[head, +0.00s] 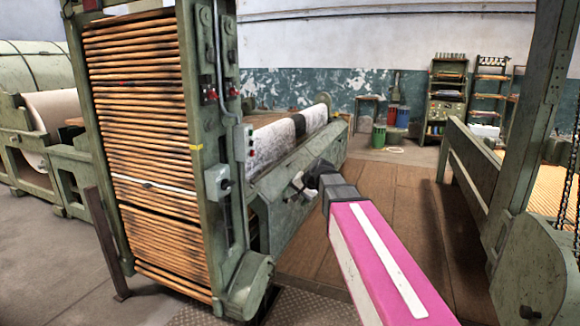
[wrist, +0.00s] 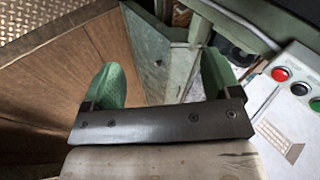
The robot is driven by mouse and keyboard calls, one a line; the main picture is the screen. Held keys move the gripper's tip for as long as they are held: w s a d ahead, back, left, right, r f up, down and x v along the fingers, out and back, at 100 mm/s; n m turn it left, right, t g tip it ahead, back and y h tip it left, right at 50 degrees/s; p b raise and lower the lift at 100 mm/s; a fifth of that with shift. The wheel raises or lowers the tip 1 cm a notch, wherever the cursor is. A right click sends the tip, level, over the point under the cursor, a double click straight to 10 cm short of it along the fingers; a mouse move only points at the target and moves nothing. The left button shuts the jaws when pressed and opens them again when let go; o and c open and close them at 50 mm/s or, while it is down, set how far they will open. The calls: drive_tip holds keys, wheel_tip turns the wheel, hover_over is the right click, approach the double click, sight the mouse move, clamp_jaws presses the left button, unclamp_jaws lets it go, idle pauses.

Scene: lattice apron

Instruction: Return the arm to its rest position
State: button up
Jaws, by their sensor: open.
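My arm (head: 375,255) is pink with a white stripe and reaches from the lower right toward the middle of the head view. It ends in a dark joint in front of the green loom. My gripper (wrist: 163,76) shows in the wrist view, with two green fingers spread wide apart on a dark bar. Nothing is held between the fingers. Behind the gap are a green machine part and the floor. In the head view the fingertips are too small to make out clearly.
A tall green frame with stacked wooden slats (head: 145,140) stands on the left. A control box with red and green buttons (wrist: 300,88) is close on the right in the wrist view. A green machine (head: 540,250) stands at right. Brown plank floor (head: 390,185) lies open between.

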drive_tip(key=s+d+f+n+g+h, duration=0.1)
drive_tip(key=s+d+f+h, duration=0.1)
drive_tip(key=s+d+f, duration=0.3)
drive_tip(key=s+d+f+n+g+h, duration=0.1)
drive_tip(key=s+d+f, duration=0.5)
drive_tip(key=f, duration=0.6)
drive_tip(key=s+d+f+n+g+h, duration=0.1)
drive_tip(key=s+d+f+g+h, duration=0.2)
drive_tip(key=s+d+f, duration=0.2)
drive_tip(key=s+f, duration=0.3)
drive_tip(key=s, duration=0.1)
drive_tip(key=shift+d+f, duration=0.3)
drive_tip(key=shift+d, duration=0.1)
drive_tip(key=shift+s, duration=0.1)
